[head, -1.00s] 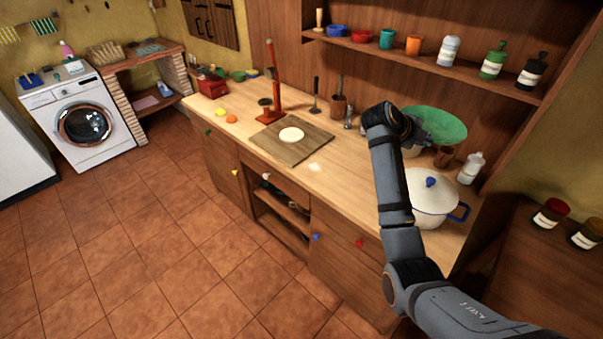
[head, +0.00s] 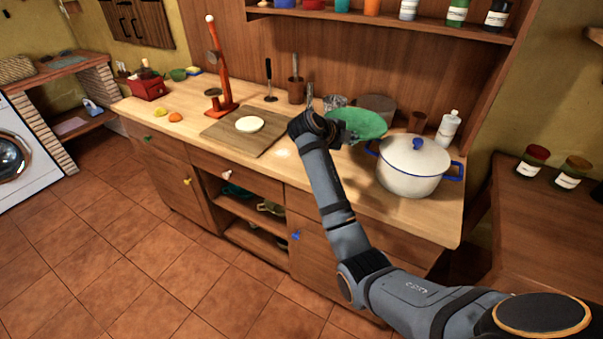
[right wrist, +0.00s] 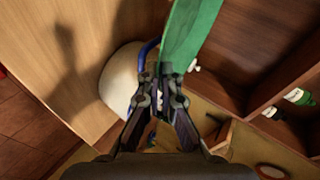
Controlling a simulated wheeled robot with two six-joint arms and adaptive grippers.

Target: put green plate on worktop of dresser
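The green plate (head: 357,123) is at the back right of the dresser's worktop (head: 290,160), tilted in the head view. My right gripper (head: 340,132) is at the plate's left edge, partly hidden by my own wrist. In the right wrist view, the fingers (right wrist: 160,80) are closed on the rim of the green plate (right wrist: 190,38), which stands up from between the fingertips. The plate appears to be held above the worktop; whether its lower edge touches anything is hidden. My left gripper is not in view.
A white pot (head: 413,168) with blue handles stands right of the plate, and a white bottle (head: 447,130) is behind it. A cutting board (head: 245,137) with a white round item (head: 250,124) lies left of my arm. The worktop's front middle is clear.

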